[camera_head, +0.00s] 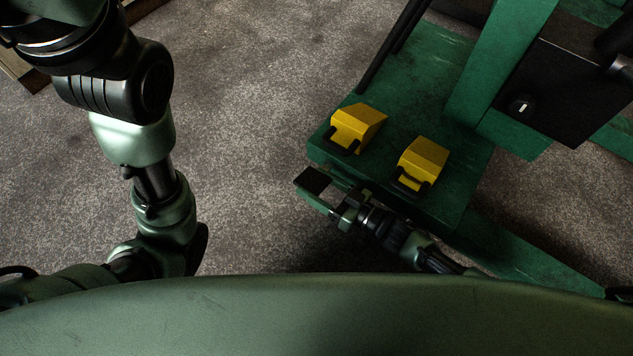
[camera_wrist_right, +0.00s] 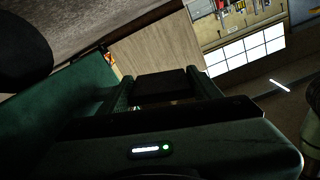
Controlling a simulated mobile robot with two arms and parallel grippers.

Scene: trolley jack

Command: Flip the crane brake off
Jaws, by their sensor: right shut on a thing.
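The green crane base (camera_head: 440,75) stands at the right of the head view. A flat black pedal-like piece (camera_head: 312,180) sticks out at its near left corner; it looks like the brake, though its mount is hidden. My right gripper (camera_head: 317,189) is shut on this black piece, low beside the base edge. In the right wrist view a dark block (camera_wrist_right: 160,84) sits between the two fingers (camera_wrist_right: 160,92). My left arm (camera_head: 155,170) hangs at the left, and its gripper does not show.
Two yellow wedge blocks with black handles, one left (camera_head: 357,127) and one right (camera_head: 422,163), sit on the crane base. A black box with a knob (camera_head: 565,90) is at the upper right. A green leg (camera_head: 540,258) runs to the lower right. Carpeted floor (camera_head: 250,120) is clear in the middle.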

